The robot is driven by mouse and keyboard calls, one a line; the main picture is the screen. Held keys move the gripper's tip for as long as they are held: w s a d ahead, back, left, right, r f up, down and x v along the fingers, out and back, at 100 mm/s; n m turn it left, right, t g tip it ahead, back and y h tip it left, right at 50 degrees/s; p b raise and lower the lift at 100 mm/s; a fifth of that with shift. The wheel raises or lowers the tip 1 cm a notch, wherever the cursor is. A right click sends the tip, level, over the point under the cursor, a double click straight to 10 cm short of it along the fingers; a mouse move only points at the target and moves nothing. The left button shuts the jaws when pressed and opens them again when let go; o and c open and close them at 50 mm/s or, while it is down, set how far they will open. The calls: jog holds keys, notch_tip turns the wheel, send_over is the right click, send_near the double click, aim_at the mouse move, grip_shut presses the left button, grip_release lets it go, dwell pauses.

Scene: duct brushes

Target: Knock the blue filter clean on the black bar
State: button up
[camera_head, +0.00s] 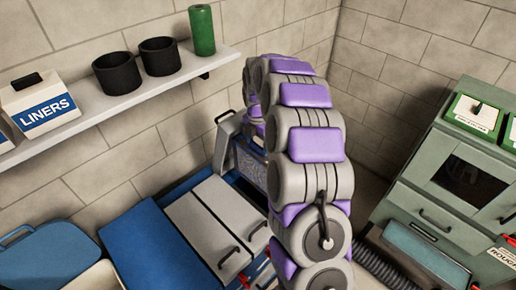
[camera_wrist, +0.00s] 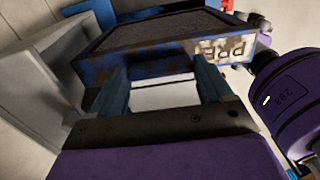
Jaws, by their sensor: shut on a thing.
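The blue filter (camera_wrist: 150,68) fills the upper middle of the wrist view. It has a worn, brown-stained blue frame, a dark grey face and a white label reading PRE. My gripper (camera_wrist: 160,72) is shut on its near edge with two blue fingers. In the head view the filter (camera_head: 250,168) shows as a grey panel with a dark blue edge, partly behind my arm. The gripper itself is hidden there. I cannot make out the black bar for certain; a thin dark rod (camera_head: 223,116) shows at the top of a grey bin.
The grey bin (camera_head: 224,142) stands close left of the filter, by the wall; it also shows in the wrist view (camera_wrist: 40,85). Grey-lidded drawers (camera_head: 212,226) and a blue surface (camera_head: 150,245) lie in front. A shelf (camera_head: 130,98) holds black cups. A green cabinet (camera_head: 440,190) stands right.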

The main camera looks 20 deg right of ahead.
notch_tip(320, 180, up, 7)
jog(key=p, duration=0.3)
jog(key=shift+w+r, duration=0.1)
jog(key=shift+r, duration=0.05)
jog(key=shift+w+r+p, duration=0.15)
jog(key=shift+r+p, duration=0.35)
jog(key=shift+r, duration=0.2)
grip_shut()
notch_tip(320, 180, up, 13)
jog(key=p, duration=0.6)
jog(key=shift+s+p, duration=0.25)
jog(key=shift+p, duration=0.1)
